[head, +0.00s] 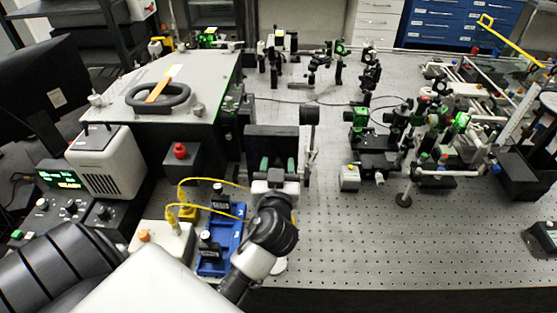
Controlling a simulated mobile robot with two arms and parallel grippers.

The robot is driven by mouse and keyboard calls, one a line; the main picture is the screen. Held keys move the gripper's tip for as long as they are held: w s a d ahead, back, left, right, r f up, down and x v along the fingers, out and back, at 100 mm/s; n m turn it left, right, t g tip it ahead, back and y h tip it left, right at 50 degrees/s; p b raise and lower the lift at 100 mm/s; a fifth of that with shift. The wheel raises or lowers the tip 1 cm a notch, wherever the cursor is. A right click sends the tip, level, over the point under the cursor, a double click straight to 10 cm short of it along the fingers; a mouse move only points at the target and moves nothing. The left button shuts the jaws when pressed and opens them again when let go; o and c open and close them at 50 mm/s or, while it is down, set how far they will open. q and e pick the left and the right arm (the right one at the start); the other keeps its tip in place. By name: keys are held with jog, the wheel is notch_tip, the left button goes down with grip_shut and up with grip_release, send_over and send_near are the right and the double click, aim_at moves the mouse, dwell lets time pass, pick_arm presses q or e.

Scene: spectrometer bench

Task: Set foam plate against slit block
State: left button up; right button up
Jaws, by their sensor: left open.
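My left gripper (278,165) reaches in from the lower left, near the right side of the large grey box. Its two fingers are apart, with greenish pads showing. A dark upright plate (271,138), which may be the foam plate, stands just beyond the fingertips. I cannot tell whether the fingers touch it. I cannot tell for sure which part is the slit block. My right gripper is out of view.
The large grey box (212,75) with a black handle stands at left. A blue base (236,222) and yellow cables lie beside my wrist. Optics on stages (378,160) stand at right. The perforated bench top (345,235) is clear at front centre.

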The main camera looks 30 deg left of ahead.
aim_at(253, 158)
pick_arm(q)
jog(key=shift+s+d+r, duration=0.1)
jog(key=shift+s, duration=0.05)
jog(key=c, duration=0.4)
grip_shut()
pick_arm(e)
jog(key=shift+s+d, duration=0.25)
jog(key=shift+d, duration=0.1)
pick_arm(q)
jog(key=s+a, duration=0.2)
jog(key=a, duration=0.1)
jog(key=s+a, duration=0.1)
jog(key=a, duration=0.1)
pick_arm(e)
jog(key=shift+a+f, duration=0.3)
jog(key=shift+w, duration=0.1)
